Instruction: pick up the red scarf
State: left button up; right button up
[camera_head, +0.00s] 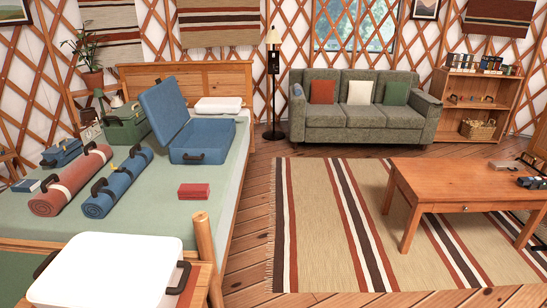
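A small folded red cloth (194,191), which looks like the red scarf, lies flat on the green bed cover (160,222) near the bed's right edge. It has clear cover around it. A larger red roll (70,181) with black handles lies farther left on the bed, beside a blue roll (118,182). Neither of my grippers is in view.
An open blue suitcase (196,156) stands behind the red cloth. A wooden bedpost (206,250) and a white lidded box (105,268) with dark handles are in the foreground. A low wooden table (460,188) stands on the striped rug (320,220) at right. Floor beside the bed is open.

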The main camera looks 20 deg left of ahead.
aim_at(186, 190)
jog(key=i+l+u, duration=0.1)
jog(key=i+u, duration=0.3)
jog(key=i+l+u, duration=0.2)
jog(key=i+u, duration=0.2)
jog(key=i+l+u, duration=0.3)
jog(key=u, duration=0.15)
